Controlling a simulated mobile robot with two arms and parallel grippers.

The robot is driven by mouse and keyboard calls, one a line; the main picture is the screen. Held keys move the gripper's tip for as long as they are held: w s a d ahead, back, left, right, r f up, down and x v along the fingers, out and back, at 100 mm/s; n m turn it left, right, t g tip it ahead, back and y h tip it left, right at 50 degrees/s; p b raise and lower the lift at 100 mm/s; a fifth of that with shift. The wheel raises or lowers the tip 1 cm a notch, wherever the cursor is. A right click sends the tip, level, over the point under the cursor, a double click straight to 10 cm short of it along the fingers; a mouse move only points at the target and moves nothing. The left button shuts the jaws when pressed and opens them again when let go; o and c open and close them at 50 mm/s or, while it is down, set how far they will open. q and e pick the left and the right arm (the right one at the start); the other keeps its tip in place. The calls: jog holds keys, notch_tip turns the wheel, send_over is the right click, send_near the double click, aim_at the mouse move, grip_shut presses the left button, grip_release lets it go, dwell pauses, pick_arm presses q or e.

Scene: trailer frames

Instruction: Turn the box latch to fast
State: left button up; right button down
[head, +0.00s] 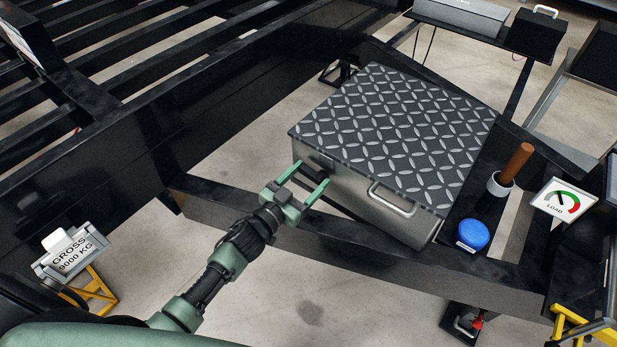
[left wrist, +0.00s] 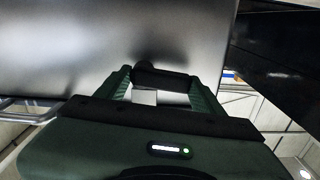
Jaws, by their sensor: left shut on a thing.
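The box (head: 345,195) is grey metal with a dark diamond-plate lid (head: 400,130) that lies shut. A silver handle (head: 392,202) is on its front face. The box latch, a small black bar (head: 313,174), sits at the left end of that face. My left gripper (head: 312,173) reaches it from the lower left, its green fingers either side of it. In the left wrist view the black latch bar (left wrist: 165,77) lies across between the fingertips, in front of the grey box wall (left wrist: 70,50), and the gripper is shut on it. My right gripper is not in view.
The box sits among black trailer beams (head: 270,225). A blue round cap (head: 472,234) and a cup (head: 500,184) with a brown stick stand right of it. A load gauge sign (head: 564,200) is further right. A gross weight sign (head: 72,253) is at the lower left.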

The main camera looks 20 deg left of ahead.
aim_at(316, 175)
pick_arm(q)
jog(key=m, duration=0.2)
jog(key=r+m, duration=0.1)
jog(key=m, duration=0.4)
jog(key=shift+d+r+m, duration=0.2)
jog(key=shift+r+m, duration=0.15)
jog(key=shift+m, duration=0.05)
jog(key=m, duration=0.3)
jog(key=m+b, duration=0.1)
jog(key=shift+s+d+r+m, duration=0.15)
jog(key=shift+d+r+m, duration=0.15)
jog(key=shift+d, duration=0.1)
jog(key=m, duration=0.2)
jog(key=m+b, duration=0.1)
jog(key=m, duration=0.1)
jog(key=shift+s+d+r, duration=0.1)
jog(key=shift+s+d, duration=0.05)
jog(key=shift+d, duration=0.25)
jog(key=o, duration=1.3)
jog(key=shift+s+d, duration=0.1)
jog(key=shift+s+f, duration=0.1)
jog(key=shift+f, duration=0.1)
